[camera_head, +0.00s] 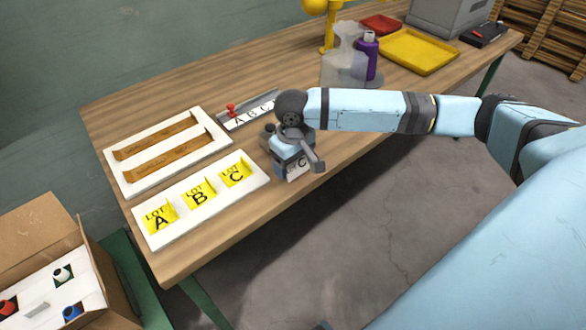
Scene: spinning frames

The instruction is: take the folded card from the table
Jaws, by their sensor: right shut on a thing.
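A small white folded card (296,171) with a black letter C shows just under my right gripper (303,166), at the table's front edge. My right gripper is shut on the card. Its fingers are partly hidden by the wrist, and I cannot tell whether the card touches the wooden table (235,213). My left gripper is not in view.
A white board (222,203) with yellow LOT A, B and C spots lies left of the gripper. Behind it are a white tray (116,178) with two brown strips and an ABC strip (240,121). A purple bottle (368,58) and yellow tray (418,52) stand farther back. An open carton (95,265) is lower left.

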